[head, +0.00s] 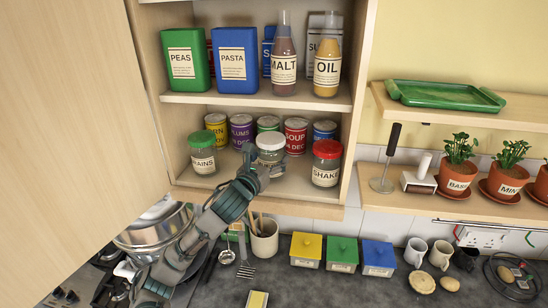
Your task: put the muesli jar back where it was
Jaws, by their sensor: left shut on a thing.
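A glass jar with a white lid (270,142) is at the lower cupboard shelf, between a green-lidded jar (203,158) labelled "...RAINS" and a red-lidded jar (326,166) labelled "SHAKE". Its own label is hidden, so I cannot read whether it says muesli. My left gripper (262,168) reaches up from below and is shut on this white-lidded jar. The jar looks upright, at the front of the shelf (230,190). The gripper hides its lower part, so I cannot tell whether it touches the shelf. My right gripper is out of view.
Several cans, including a purple plums can (241,132) and a red soup can (296,134), stand behind the jars. The upper shelf (250,100) above holds boxes and bottles. An open cupboard door (70,110) is at left. A steel pot (155,232) and utensil crock (265,240) stand below.

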